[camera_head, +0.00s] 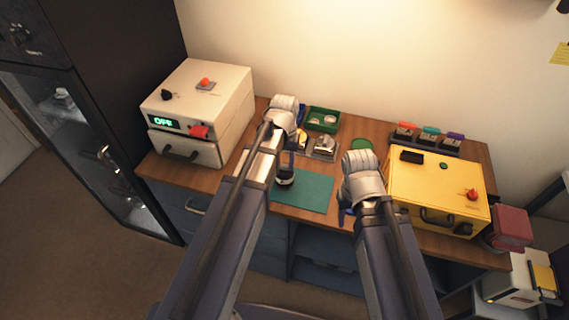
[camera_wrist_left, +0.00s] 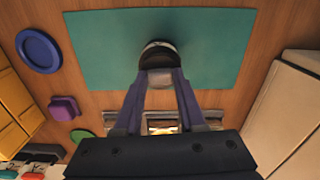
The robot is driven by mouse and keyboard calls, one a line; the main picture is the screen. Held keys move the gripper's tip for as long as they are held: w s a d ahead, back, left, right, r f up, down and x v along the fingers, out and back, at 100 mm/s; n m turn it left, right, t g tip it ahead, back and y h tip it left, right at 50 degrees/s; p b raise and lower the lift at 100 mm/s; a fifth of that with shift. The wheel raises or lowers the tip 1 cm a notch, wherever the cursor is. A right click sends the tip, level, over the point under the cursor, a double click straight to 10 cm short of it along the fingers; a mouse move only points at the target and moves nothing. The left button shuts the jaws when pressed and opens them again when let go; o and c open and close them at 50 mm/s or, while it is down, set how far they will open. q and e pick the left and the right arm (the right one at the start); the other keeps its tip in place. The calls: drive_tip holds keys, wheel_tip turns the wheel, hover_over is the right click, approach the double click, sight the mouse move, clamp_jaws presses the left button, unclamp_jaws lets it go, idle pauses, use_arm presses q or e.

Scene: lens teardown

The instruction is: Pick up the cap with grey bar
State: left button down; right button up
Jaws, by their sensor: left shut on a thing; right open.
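The cap with grey bar (camera_wrist_left: 158,52) is a dark round piece at the middle of the teal mat's edge area in the left wrist view. Its grey bar (camera_wrist_left: 160,77) sits between the fingertips of my left gripper (camera_wrist_left: 160,82), which is shut on it. In the head view the dark cap (camera_head: 285,182) shows below my left gripper (camera_head: 287,168), over the left part of the teal mat (camera_head: 315,190). I cannot tell whether it touches the mat. My right gripper (camera_head: 345,214) is open and empty near the table's front edge, right of the mat.
A white box (camera_head: 200,110) stands left and a yellow box (camera_head: 437,190) right. Behind are a green tray (camera_head: 323,113), metal fixtures (camera_head: 324,147) and a rack of coloured blocks (camera_head: 428,138). A blue dish (camera_wrist_left: 38,50) and purple block (camera_wrist_left: 64,107) lie beside the mat.

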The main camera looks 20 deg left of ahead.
use_arm(q)
wheel_tip(320, 180, up, 10)
drive_tip(key=p, duration=0.9)
drive_tip(key=b, duration=0.5)
hover_over(285, 165)
wheel_tip(285, 165, down, 6)
drive_tip(key=shift+s+r, duration=0.1)
drive_tip(key=shift+r, duration=0.2)
